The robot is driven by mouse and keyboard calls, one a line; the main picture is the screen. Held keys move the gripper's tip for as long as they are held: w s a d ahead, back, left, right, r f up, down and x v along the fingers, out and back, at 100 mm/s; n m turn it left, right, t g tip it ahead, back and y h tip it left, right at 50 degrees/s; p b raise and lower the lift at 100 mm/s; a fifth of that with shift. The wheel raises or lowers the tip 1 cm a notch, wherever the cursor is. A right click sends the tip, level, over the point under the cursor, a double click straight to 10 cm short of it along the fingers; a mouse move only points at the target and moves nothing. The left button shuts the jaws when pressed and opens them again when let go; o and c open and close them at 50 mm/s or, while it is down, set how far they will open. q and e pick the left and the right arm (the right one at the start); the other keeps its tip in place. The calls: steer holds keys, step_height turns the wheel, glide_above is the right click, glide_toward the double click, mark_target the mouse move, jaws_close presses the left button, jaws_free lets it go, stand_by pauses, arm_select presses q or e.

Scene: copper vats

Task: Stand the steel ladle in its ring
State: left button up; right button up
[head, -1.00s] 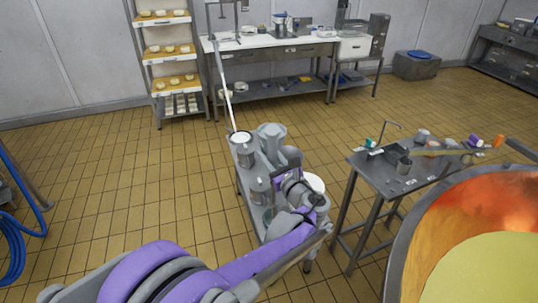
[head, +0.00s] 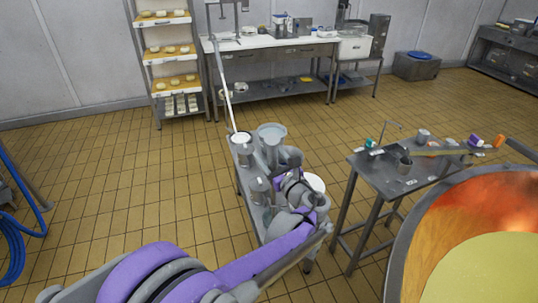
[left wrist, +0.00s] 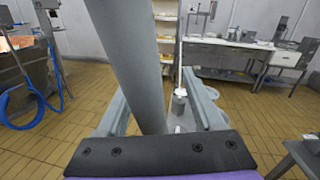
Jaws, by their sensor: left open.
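What looks like the steel ladle (head: 272,137) stands roughly upright over the grey cart, its round grey bowl at the top. Its lower end and the ring are hidden or too small to make out. My left gripper (head: 288,161) is beside it, just to the right and below the bowl. In the left wrist view a thick grey shaft (left wrist: 132,65), probably the ladle's handle, slants between the open fingers and leaves at the top. I cannot tell whether a finger touches it. My right gripper is out of view.
A cluttered steel table (head: 375,178) and a copper vat (head: 440,215) are at right.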

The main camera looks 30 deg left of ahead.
arm_select(q)
steer(key=b+v, duration=0.1)
steer(key=v, duration=1)
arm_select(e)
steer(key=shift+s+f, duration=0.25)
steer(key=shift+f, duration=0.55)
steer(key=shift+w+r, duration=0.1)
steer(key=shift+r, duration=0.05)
arm_select(q)
steer(key=s+a+f+n+g+h, duration=0.35)
steer(key=s+f+n+h, duration=0.35)
steer(key=s+f+n, duration=0.3)
arm_select(e)
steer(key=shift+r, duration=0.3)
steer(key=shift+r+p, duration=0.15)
steer(key=shift+p, duration=0.15)
arm_select(q)
steer(key=s+d+f+n+h, duration=0.7)
steer(key=s+d+n+h, duration=0.1)
steer(key=s+d+n, duration=0.3)
steer(key=shift+s+f+n+h, duration=0.2)
steer(key=shift+s+n+h, duration=0.3)
steer(key=shift+n, duration=0.3)
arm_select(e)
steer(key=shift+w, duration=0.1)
arm_select(q)
steer(key=shift+g, duration=0.25)
